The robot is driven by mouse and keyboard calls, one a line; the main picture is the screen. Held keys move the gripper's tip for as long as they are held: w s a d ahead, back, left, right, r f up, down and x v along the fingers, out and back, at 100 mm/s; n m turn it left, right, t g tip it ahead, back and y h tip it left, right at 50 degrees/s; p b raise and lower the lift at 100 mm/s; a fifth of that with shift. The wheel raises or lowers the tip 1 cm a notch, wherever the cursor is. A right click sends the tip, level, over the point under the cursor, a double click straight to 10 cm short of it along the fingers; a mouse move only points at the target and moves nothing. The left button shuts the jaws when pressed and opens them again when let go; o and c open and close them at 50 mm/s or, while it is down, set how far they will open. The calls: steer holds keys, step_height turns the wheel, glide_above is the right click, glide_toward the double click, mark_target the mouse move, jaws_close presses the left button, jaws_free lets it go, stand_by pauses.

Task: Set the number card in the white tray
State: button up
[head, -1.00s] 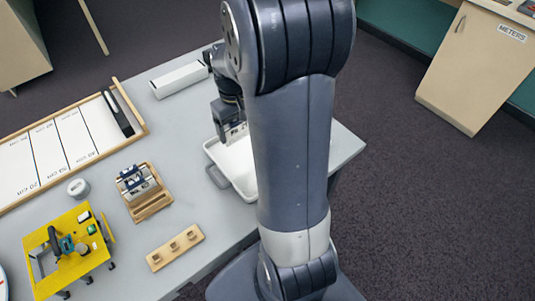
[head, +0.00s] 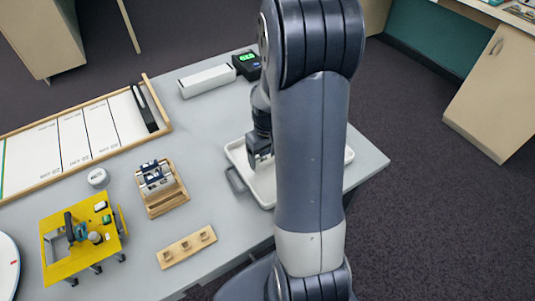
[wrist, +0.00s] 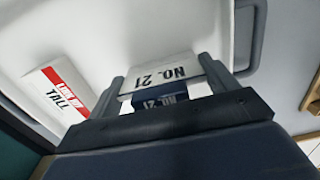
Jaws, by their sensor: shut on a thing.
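The white tray (head: 238,153) stands on the grey table, partly hidden behind my arm; it fills much of the wrist view (wrist: 150,22). My gripper (head: 260,160) points down over the tray's left part. In the wrist view my gripper (wrist: 166,80) is shut on the number card (wrist: 160,76), a white and dark blue piece marked "NO. 21", upside down in the picture. The card is within the tray's outline. I cannot tell if its lower edge touches the tray floor.
A white card with a red band and "TALL" (wrist: 62,92) lies in the tray. A wooden holder (head: 161,188), a peg board (head: 186,247), a yellow model table (head: 80,240) and a white box (head: 207,80) stand to the left. A dark meter (head: 247,65) is behind.

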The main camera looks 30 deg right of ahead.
steer(key=shift+f, duration=0.1)
steer(key=o, duration=0.5)
steer(key=shift+f, duration=0.1)
steer(key=o, duration=0.4)
step_height(320, 180, up, 12)
steer(key=shift+r+p, duration=0.25)
steer(key=shift+p, duration=0.35)
steer(key=shift+f, duration=0.1)
step_height(320, 180, down, 13)
steer(key=shift+r+b, duration=0.2)
steer(key=shift+b, duration=0.55)
step_height(320, 180, up, 3)
steer(key=shift+f, duration=0.1)
steer(key=shift+r+p, duration=0.3)
steer(key=shift+r, duration=0.35)
